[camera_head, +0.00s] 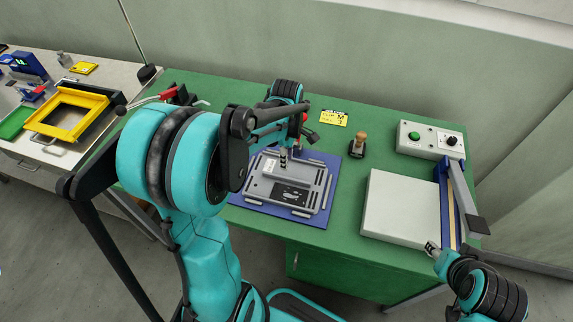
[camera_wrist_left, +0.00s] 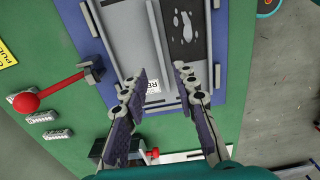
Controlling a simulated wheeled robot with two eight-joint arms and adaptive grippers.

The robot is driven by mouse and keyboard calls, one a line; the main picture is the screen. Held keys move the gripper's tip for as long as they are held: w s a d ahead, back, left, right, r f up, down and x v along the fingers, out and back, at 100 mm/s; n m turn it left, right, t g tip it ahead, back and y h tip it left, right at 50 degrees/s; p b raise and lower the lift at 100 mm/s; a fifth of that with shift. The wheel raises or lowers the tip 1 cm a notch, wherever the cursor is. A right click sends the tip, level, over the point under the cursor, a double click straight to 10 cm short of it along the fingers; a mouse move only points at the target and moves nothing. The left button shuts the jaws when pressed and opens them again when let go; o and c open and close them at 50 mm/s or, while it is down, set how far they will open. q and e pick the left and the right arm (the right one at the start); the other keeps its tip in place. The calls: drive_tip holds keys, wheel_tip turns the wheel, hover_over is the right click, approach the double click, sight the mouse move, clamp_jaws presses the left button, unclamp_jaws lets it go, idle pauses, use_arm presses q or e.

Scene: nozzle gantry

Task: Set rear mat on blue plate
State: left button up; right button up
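The blue plate (camera_head: 322,205) lies flat on the green bench, and its edge also shows in the left wrist view (camera_wrist_left: 72,20). A grey framed mat (camera_head: 262,187) with a black footprint panel (camera_wrist_left: 186,28) lies on it. A partly hidden white label on the frame seems to begin "RE" (camera_wrist_left: 153,86). My left gripper (camera_head: 283,160) is over the mat, partly hidden by my arm in the head view. In the left wrist view its fingertips (camera_wrist_left: 162,78) are apart over the frame, with nothing visibly clamped. My right gripper (camera_head: 432,248) is by the pale box; its fingers are too small to read.
A pale flat box (camera_head: 398,210) with a blue-edged arm (camera_head: 448,200) stands on the right. A button box (camera_head: 430,140), a wooden-handled stamp (camera_head: 358,146) and a yellow sign (camera_head: 333,117) are behind. A red-knobbed lever (camera_wrist_left: 27,102) is beside the plate. A yellow frame (camera_head: 45,128) is on the left table.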

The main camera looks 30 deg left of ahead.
use_arm(q)
drive_tip(key=s+d+r+m+t, duration=0.7)
drive_tip(key=s+d+r+m, duration=0.2)
drive_tip(key=m, duration=1.1)
drive_tip(key=shift+s+d+r+m, duration=0.15)
drive_tip(key=shift+s+d+m, duration=0.25)
drive_tip(key=shift+s+d, duration=0.55)
drive_tip(key=shift+s+a, duration=0.1)
drive_tip(key=shift+a, duration=0.05)
wheel_tip(320, 180, down, 5)
drive_tip(key=b, duration=0.5)
drive_tip(key=shift+f, duration=0.2)
